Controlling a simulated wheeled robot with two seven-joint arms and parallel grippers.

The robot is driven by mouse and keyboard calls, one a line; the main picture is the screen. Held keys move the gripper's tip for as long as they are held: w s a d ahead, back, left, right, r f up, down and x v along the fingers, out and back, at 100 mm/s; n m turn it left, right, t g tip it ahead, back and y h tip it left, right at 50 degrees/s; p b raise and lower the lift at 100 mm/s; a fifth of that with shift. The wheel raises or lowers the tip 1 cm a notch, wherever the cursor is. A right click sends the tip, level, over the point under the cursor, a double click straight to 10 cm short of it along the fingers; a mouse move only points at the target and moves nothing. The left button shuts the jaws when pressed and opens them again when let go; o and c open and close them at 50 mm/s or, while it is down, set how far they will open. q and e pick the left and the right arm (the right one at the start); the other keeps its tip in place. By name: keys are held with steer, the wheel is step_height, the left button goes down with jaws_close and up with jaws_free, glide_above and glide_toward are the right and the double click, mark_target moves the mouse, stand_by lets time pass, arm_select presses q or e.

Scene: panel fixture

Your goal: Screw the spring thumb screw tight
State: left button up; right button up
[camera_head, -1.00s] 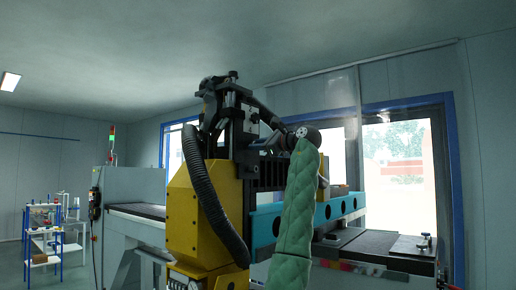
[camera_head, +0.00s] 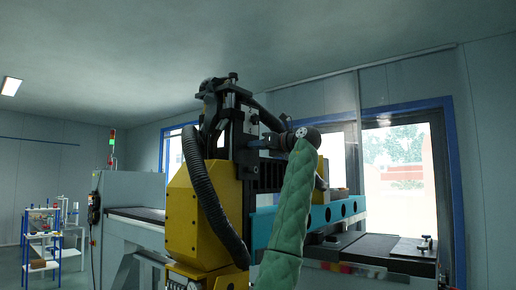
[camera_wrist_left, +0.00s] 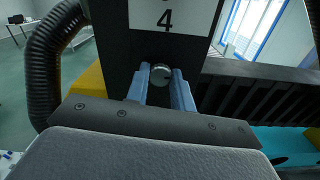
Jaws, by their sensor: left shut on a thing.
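In the head view, my left gripper (camera_head: 256,143) reaches the dark upright part of the machine from the right, at the end of my green-sleeved arm. The screw is too small to make out there. How deep it sits in the panel cannot be seen. My right gripper is not in view.
The yellow machine body (camera_head: 200,215) and a black ribbed hose (camera_head: 205,190) stand left of the gripper. A blue-green beam (camera_head: 335,211) runs to the right behind my arm. A shelf cart (camera_head: 42,240) stands far left.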

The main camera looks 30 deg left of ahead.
arm_select(q)
steer(key=shift+f+m, duration=0.1)
steer(key=shift+m, duration=0.3)
steer(key=o, duration=1)
steer(key=shift+s+d+b, duration=0.15)
steer(key=shift+d+b, duration=0.7)
steer(key=shift+d, duration=1.1)
steer(key=shift+s+d+b, duration=0.1)
steer(key=shift+d+b, duration=0.7)
steer(key=shift+d, duration=1.15)
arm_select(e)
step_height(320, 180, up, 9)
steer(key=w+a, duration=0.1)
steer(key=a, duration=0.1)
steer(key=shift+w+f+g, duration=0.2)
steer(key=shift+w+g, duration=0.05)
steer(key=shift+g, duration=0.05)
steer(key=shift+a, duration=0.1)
